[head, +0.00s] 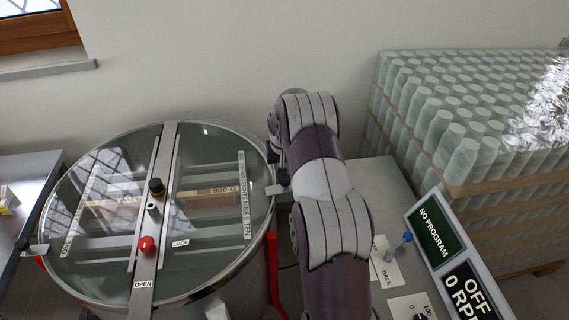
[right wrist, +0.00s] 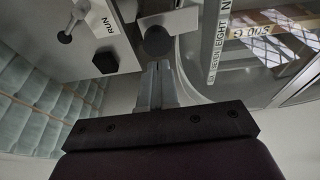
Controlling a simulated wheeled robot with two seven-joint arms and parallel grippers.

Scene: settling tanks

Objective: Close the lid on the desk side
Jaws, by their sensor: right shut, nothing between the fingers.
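The round tank has a clear lid in two halves, split by a metal bar (head: 152,215). The desk-side lid half (head: 215,225) is on the right and looks flat over the rim, with a small metal tab (head: 276,189) at its edge. The other half (head: 95,215) also looks flat. My right arm covers the gap between tank and desk, and its fingers are hidden in the head view. In the right wrist view my right gripper (right wrist: 158,88) is shut and empty, its tips close to a dark round knob (right wrist: 158,42); contact is unclear. My left gripper is out of view.
A red knob (head: 147,244) and LOCK and OPEN labels sit along the bar. The control desk (head: 385,190) with signs and a blue-tipped lever (head: 406,238) stands right of my arm. Stacked pale jars (head: 470,110) fill the back right. A metal table (head: 25,185) is at left.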

